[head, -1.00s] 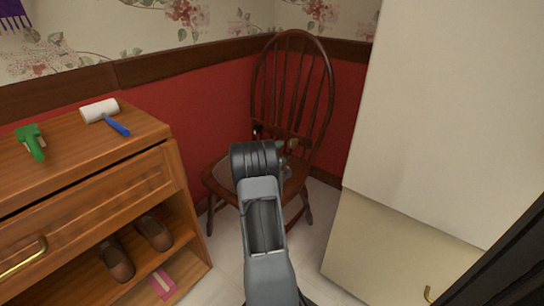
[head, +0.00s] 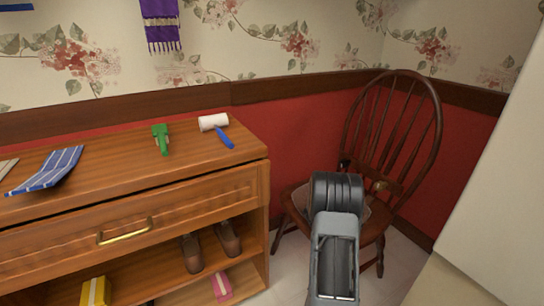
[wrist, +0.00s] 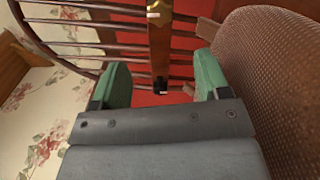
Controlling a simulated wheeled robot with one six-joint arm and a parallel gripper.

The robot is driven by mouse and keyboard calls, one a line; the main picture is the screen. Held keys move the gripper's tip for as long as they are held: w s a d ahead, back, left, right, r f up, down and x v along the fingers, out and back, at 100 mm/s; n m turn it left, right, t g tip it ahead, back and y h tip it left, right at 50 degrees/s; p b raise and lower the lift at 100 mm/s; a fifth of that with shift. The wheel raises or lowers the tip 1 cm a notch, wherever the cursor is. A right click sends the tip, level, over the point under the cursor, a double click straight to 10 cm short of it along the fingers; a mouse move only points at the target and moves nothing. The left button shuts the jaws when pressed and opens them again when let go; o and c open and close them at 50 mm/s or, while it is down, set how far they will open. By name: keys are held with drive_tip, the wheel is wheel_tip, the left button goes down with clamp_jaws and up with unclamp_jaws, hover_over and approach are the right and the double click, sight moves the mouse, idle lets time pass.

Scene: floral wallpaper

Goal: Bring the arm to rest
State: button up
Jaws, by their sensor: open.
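My arm (head: 336,245) reaches forward in the head view, in front of the dark wooden chair (head: 437,130). Its front end hides part of the chair seat, and my fingers are not clear there. In the wrist view my gripper (wrist: 160,80) has its two green fingers spread apart. Nothing is held between them. The chair's spindles (wrist: 75,42) show beyond the fingers, and a brown woven surface (wrist: 280,80) lies close on the right.
A wooden cabinet (head: 180,205) stands at left, with a lint roller (head: 214,122), a green object (head: 161,138) and a striped blue cloth (head: 48,170) on top. Shoes (head: 191,253) sit on its shelf. A pale tall unit (head: 495,210) stands close at right.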

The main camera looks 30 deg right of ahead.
drive_tip(key=s+a+r+m+g+y+p, duration=0.1)
drive_tip(key=a+r+y+p, duration=0.1)
drive_tip(key=a+r+p, duration=0.5)
drive_tip(key=s+a+r+m+y+p, duration=0.1)
drive_tip(key=s+a+r+y+p, duration=0.2)
drive_tip(key=r, duration=0.6)
drive_tip(key=a+r+m+g+y+p, duration=0.1)
drive_tip(key=a+r+p, duration=0.4)
drive_tip(key=r+p, duration=0.2)
drive_tip(key=s+a+r+t+y+p, duration=0.2)
drive_tip(key=a+r+y+p, duration=0.2)
drive_tip(key=a+r+p, duration=0.3)
drive_tip(key=s+a+r+t+y+p, duration=0.1)
drive_tip(key=s+a+r+y+p, duration=0.2)
drive_tip(key=a+r+p, duration=0.4)
drive_tip(key=s+a+r+n+t+y+p, duration=0.1)
drive_tip(key=a+r+y+p, duration=0.4)
drive_tip(key=a, duration=1.1)
wheel_tip(320, 180, up, 5)
drive_tip(key=shift+s+f+t+p, duration=0.2)
drive_tip(key=shift+s+t+p, duration=0.65)
drive_tip(key=shift+p, duration=0.4)
drive_tip(key=shift+d, duration=0.1)
